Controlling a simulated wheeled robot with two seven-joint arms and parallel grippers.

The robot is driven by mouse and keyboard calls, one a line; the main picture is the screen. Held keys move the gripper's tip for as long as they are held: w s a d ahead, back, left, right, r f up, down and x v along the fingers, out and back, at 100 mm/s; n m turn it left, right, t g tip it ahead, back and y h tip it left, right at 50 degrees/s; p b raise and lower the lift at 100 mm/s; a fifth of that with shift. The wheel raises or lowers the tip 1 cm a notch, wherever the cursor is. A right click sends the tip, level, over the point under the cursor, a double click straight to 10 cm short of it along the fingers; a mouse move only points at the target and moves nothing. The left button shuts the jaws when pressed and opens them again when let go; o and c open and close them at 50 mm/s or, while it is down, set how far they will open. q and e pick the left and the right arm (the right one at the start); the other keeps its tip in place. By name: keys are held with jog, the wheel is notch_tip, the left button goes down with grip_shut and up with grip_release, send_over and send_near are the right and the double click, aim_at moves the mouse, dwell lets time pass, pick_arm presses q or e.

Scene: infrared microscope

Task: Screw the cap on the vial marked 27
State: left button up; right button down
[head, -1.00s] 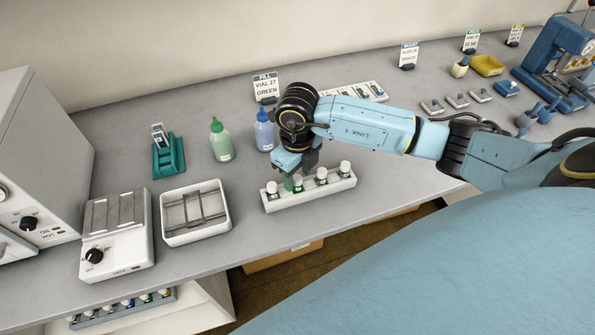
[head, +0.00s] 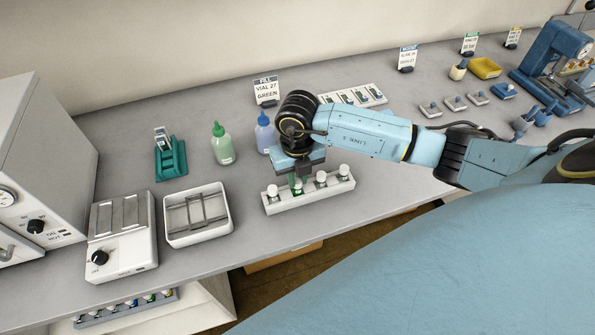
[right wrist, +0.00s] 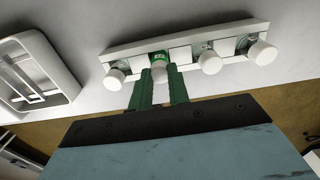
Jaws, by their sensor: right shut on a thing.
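A white rack (head: 318,196) on the bench holds a row of small vials with white caps. It also shows in the right wrist view (right wrist: 118,55). The second vial from the left (right wrist: 160,57) has a green side; its number is not readable. My right gripper (head: 297,180) points down over this vial. Its green fingers (right wrist: 158,80) are shut on the white cap (right wrist: 159,72) at the vial's top, which the fingers partly hide. I cannot tell whether the cap is seated on the thread. My left gripper is not in view.
A sign (head: 266,88) reads "FILL VIAL 27 GREEN". A green bottle (head: 222,147) and a blue bottle (head: 264,136) stand behind the rack. A white tray (head: 227,226) and a hotplate-like box (head: 122,255) stand to the left. Bench space right of the rack is clear.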

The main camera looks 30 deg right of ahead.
jog(key=shift+m+p, duration=0.35)
jog(key=shift+m, duration=0.65)
jog(key=c, duration=1.3)
grip_release()
jog(key=shift+o, duration=0.2)
notch_tip(320, 180, up, 5)
jog(key=p, duration=0.4)
